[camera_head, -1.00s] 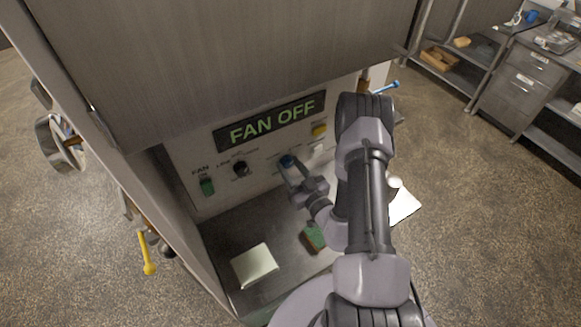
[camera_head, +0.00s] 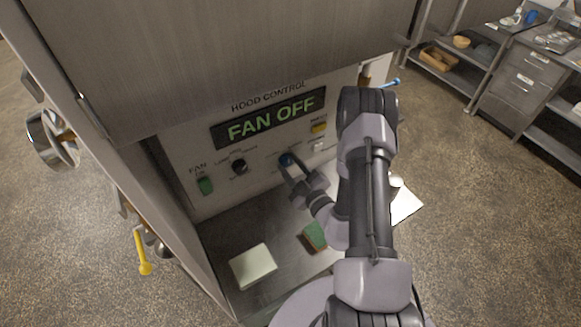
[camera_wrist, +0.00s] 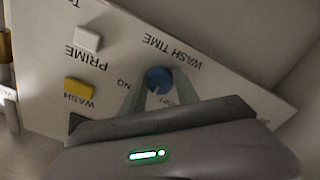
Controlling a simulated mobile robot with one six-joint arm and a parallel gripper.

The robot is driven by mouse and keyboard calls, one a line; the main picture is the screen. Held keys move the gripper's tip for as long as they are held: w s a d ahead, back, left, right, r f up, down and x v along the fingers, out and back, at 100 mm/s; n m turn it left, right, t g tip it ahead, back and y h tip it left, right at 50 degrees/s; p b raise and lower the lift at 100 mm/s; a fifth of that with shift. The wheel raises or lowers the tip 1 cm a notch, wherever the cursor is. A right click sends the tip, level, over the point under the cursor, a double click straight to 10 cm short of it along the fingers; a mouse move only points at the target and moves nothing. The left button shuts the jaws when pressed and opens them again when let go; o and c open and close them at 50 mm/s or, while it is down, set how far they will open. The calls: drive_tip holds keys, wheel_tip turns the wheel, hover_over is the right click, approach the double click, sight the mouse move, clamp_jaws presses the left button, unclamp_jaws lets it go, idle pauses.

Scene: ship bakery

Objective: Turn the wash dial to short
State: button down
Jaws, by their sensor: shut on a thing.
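The wash dial (camera_wrist: 159,79) is a round blue knob on the white control panel, under the "WASH TIME" lettering in the wrist view. It also shows in the head view (camera_head: 286,160), right of the black fan knob. My gripper (camera_wrist: 150,98) is at the dial, with its two fingers on either side of it and shut on it. In the head view my gripper (camera_head: 291,168) reaches the panel from the lower right. The dial's pointer and most of its position labels are hidden or too small to read.
The panel display (camera_head: 268,118) reads "FAN OFF". A green fan switch (camera_head: 205,185), a black knob (camera_head: 239,166) and a yellow wash button (camera_wrist: 79,86) are nearby. A pale square pad (camera_head: 253,266) and a green-topped sponge (camera_head: 315,236) lie on the steel shelf below.

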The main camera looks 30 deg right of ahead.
drive_tip(key=n+b, duration=0.1)
drive_tip(key=n, duration=0.4)
drive_tip(key=shift+n+b, duration=0.3)
drive_tip(key=shift+b, duration=0.1)
drive_tip(key=shift+r+n+b, duration=0.1)
drive_tip(key=shift+n+b, duration=0.7)
drive_tip(key=shift+n, duration=1.4)
drive_tip(key=shift+d, duration=0.1)
drive_tip(key=c, duration=0.9)
unclamp_jaws()
